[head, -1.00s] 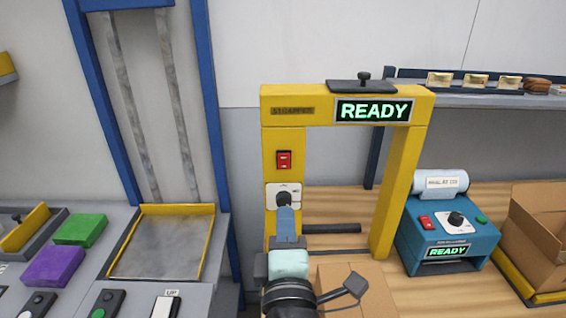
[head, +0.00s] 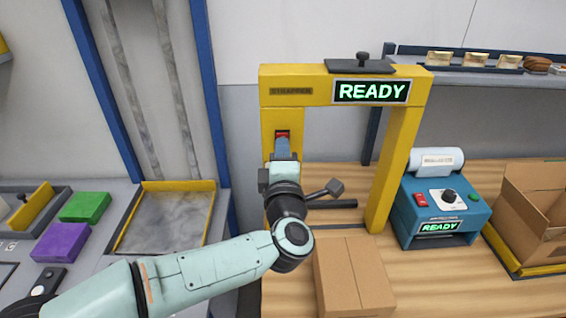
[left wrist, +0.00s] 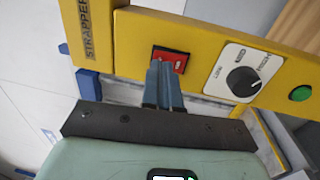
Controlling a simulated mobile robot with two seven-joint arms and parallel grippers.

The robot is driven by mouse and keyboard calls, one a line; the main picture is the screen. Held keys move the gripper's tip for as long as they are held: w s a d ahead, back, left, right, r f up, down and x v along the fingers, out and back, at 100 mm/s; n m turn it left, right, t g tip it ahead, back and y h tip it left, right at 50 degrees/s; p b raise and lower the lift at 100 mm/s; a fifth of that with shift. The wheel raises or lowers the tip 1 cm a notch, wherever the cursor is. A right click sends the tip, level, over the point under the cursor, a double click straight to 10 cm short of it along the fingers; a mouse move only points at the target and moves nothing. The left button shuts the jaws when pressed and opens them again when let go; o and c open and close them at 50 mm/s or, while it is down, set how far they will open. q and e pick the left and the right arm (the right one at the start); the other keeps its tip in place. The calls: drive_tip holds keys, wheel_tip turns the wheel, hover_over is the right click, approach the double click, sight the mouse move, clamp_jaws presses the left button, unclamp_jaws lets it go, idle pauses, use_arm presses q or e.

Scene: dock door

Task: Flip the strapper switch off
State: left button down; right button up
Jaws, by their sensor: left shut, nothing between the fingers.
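The strapper (head: 394,175) is a yellow arch labelled STRAPPER, and its screen (head: 371,91) reads READY in green. Its red rocker switch (head: 282,133) is on the left post, partly covered by my left gripper (head: 282,143). In the left wrist view the red switch (left wrist: 170,58) shows just behind the blue fingertips of my left gripper (left wrist: 164,66). The fingers are shut together with nothing between them, their tips at the switch's lower part. I cannot tell whether they touch it. A dial (left wrist: 241,81) and a green button (left wrist: 300,93) sit beside the switch. My right gripper is not in view.
A cardboard box (head: 352,280) lies on the wooden bench below the arch. A blue machine (head: 445,212) with its own red switch and READY screen stands to the right, beside an open carton (head: 528,215). Green (head: 86,207) and purple (head: 61,242) blocks lie at left.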

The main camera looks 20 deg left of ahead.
use_arm(q)
drive_tip(key=shift+w+a+r, duration=0.1)
drive_tip(key=shift+w+a, duration=0.15)
drive_tip(key=shift+w, duration=0.25)
drive_tip(key=shift+w+a+r, duration=0.1)
idle(0.3)
